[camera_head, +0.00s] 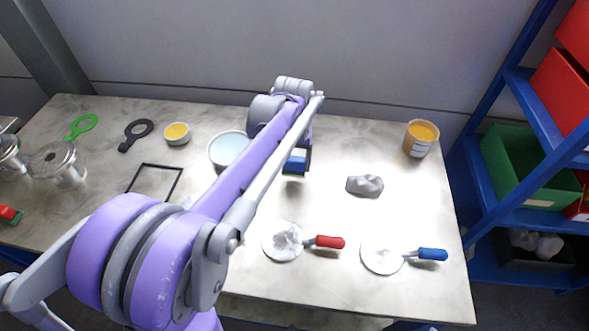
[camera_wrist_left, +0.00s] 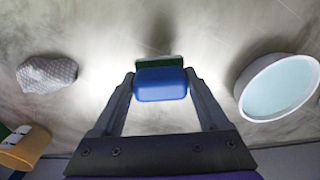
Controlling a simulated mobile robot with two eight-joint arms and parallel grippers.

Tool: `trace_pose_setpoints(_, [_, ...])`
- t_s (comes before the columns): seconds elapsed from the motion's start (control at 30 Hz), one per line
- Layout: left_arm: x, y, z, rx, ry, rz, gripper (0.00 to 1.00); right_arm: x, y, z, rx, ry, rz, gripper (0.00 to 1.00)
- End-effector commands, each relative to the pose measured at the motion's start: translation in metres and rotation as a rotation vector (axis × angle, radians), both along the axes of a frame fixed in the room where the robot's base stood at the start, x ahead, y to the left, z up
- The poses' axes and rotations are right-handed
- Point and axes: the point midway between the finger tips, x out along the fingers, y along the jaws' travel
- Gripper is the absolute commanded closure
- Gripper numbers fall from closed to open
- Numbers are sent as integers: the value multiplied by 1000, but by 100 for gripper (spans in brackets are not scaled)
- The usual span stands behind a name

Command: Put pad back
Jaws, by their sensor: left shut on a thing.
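The pad (camera_wrist_left: 160,85) is a small block with a blue body and a green layer. It is between the two fingers of my left gripper (camera_wrist_left: 160,80), which is shut on it. In the head view the pad (camera_head: 294,160) shows at the end of my left arm, above the table, to the right of the bowl. Whether it touches the table I cannot tell. A thin black rectangular outline (camera_head: 178,184) lies on the table to the left, partly hidden by my arm. My right gripper is not in view.
A bowl of pale blue liquid (camera_head: 228,148) and a grey crumpled cloth (camera_head: 365,186) flank the gripper. A yellow jar (camera_head: 420,138) stands at the back right. Red-handled (camera_head: 330,242) and blue-handled (camera_head: 432,254) tools lie by white discs in front. Metal vessels (camera_head: 58,164) stand left.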

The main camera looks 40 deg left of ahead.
Motion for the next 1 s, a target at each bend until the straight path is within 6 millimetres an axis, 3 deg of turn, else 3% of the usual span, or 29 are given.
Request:
trace_pose_setpoints(0.2, [0, 0, -30, 0, 0, 0, 93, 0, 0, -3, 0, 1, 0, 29])
trace_pose_setpoints(0.6, [0, 0, -36, 0, 0, 0, 93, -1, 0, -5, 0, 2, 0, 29])
trace_pose_setpoints(0.63, [0, 0, -36, 0, 0, 0, 22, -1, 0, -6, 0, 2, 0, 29])
trace_pose_setpoints(0.77, [0, 0, -35, 0, 0, 0, 0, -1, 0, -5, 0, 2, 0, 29])
trace_pose_setpoints(1.0, [0, 0, -34, 0, 0, 0, 0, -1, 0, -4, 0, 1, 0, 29])
